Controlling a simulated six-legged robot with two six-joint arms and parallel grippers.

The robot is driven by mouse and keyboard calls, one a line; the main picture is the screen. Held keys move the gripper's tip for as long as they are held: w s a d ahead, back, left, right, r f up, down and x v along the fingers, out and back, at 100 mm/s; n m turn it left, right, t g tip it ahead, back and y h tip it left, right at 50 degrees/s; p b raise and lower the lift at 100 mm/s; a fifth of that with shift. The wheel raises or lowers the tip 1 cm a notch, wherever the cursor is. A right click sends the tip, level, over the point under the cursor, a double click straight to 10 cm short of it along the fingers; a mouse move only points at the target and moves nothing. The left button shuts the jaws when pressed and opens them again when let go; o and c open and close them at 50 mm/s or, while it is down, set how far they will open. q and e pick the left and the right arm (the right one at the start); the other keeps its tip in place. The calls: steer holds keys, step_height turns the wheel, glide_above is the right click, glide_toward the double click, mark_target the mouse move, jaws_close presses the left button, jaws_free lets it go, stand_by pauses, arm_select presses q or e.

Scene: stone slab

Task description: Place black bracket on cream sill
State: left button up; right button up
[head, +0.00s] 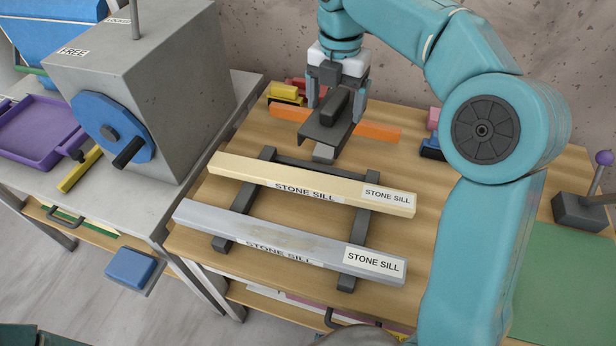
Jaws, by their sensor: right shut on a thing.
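My right gripper (336,98) reaches in from the upper right and points down. It is shut on the black bracket (322,132), a dark plate with a raised block between the fingers and a lighter grey end at the front. The bracket appears just behind the cream sill (235,166), in front of an orange bar, apart from the sill. The cream sill is a long bar labelled STONE SILL, lying across two dark rails, its top bare. My left gripper is not in view.
A grey sill (225,219) lies parallel in front of the cream one on the dark rails (367,228). An orange bar (380,132), yellow and red blocks stand behind. A grey machine with a blue wheel (110,128) is left. A purple-knobbed lever (603,158) stands right.

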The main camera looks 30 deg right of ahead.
steer(key=shift+s+d+r+n, duration=0.2)
steer(key=shift+r+n, duration=0.15)
steer(key=shift+n, duration=0.45)
step_height(320, 180, down, 14)
steer(key=b, duration=0.2)
glide_above(331, 185)
step_height(331, 185, down, 6)
steer(key=shift+r, duration=0.1)
